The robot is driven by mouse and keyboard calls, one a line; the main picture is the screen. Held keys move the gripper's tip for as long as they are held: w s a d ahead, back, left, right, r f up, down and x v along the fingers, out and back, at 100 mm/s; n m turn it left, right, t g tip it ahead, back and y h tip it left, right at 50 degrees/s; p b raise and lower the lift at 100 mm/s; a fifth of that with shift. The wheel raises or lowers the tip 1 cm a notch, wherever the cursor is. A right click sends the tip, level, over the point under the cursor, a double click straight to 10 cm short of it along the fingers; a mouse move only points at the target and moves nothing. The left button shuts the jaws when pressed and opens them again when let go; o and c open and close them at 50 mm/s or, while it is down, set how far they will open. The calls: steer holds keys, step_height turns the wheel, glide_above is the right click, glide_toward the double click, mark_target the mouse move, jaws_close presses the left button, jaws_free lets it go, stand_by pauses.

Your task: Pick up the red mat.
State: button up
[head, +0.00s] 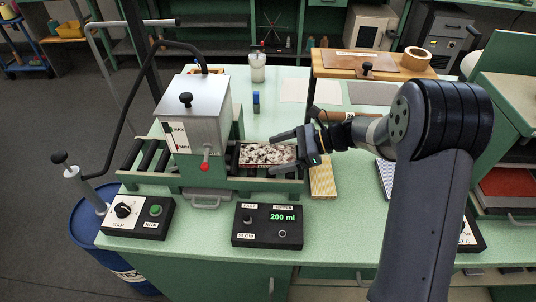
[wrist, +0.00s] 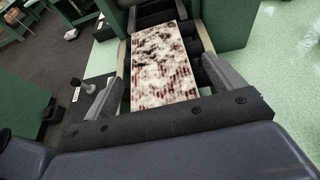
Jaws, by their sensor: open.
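The red mat (head: 266,154) lies flat on the roller bed at the right side of the grey gantry box. Its top is blotched with white and dark material, with red showing through in rows and along its front edge. In the wrist view the mat (wrist: 165,65) runs lengthwise away from me. My gripper (head: 281,151) is open at the mat's right end. In the wrist view my gripper (wrist: 160,72) has one finger on each side of the mat, with gaps between. Whether the fingers are level with the mat or above it, I cannot tell.
The grey gantry box (head: 195,115) with its black knob stands left of the mat. A control box (head: 268,226) reading "200 ml" and a GAP/RUN box (head: 138,217) sit in front. A blue bottle (head: 256,103) and a jar (head: 257,67) stand behind. A raised wooden board (head: 350,62) is at the back right.

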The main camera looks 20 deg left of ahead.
steer(key=shift+c, duration=0.2)
steer(key=c, duration=1)
